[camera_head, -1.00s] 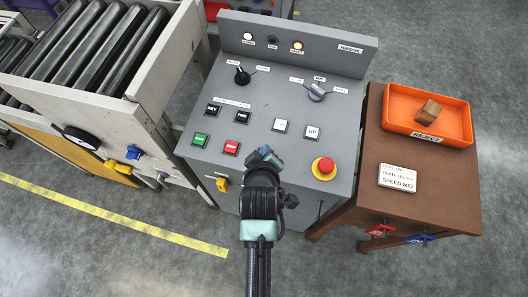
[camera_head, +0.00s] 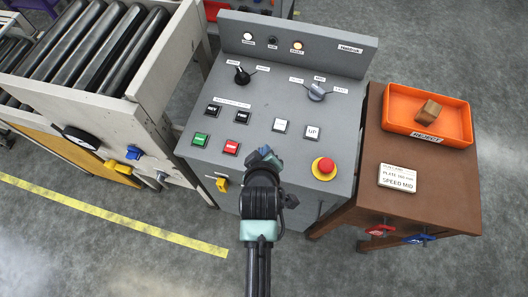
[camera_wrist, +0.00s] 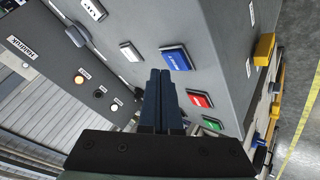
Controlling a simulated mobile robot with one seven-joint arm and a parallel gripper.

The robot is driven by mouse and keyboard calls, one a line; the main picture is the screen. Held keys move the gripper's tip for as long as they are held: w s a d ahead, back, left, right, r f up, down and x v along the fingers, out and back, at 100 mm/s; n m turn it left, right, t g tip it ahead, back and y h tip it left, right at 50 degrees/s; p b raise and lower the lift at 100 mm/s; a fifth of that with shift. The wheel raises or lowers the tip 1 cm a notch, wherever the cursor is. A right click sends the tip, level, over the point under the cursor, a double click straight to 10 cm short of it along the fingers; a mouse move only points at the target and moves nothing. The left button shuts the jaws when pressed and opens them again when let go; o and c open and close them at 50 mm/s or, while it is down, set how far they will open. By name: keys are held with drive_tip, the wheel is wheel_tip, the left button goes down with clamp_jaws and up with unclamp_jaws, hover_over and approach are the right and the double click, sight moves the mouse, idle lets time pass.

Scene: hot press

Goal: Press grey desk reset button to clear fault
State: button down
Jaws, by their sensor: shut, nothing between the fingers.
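The grey control desk (camera_head: 262,100) stands at the middle of the head view, with a sloped panel of buttons and knobs. A blue button (camera_wrist: 176,57) with white lettering I cannot read surely shows in the wrist view; my gripper seems to cover it in the head view. My gripper (camera_head: 264,156) is shut and empty over the desk's lower front. In the wrist view its fingertips (camera_wrist: 160,72) are beside the blue button's edge; whether they touch it I cannot tell. An amber lamp (camera_head: 298,46) glows on the upright back panel.
Close by are a green button (camera_head: 201,140), a red button (camera_head: 231,146), white buttons (camera_head: 311,132) and a red emergency stop (camera_head: 325,166) with a yellow ring. A brown table (camera_head: 440,190) with an orange tray (camera_head: 395,122) is right; a roller conveyor (camera_head: 95,45) is left.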

drive_tip(key=shift+f, duration=0.1)
drive_tip(key=shift+f, duration=0.35)
drive_tip(key=shift+f+b, duration=0.4)
idle(0.7)
idle(0.4)
drive_tip(key=shift+r+p, duration=0.8)
drive_tip(key=shift+p, duration=0.1)
wheel_tip(320, 180, up, 5)
drive_tip(key=p, duration=0.5)
drive_tip(key=shift+r, duration=0.1)
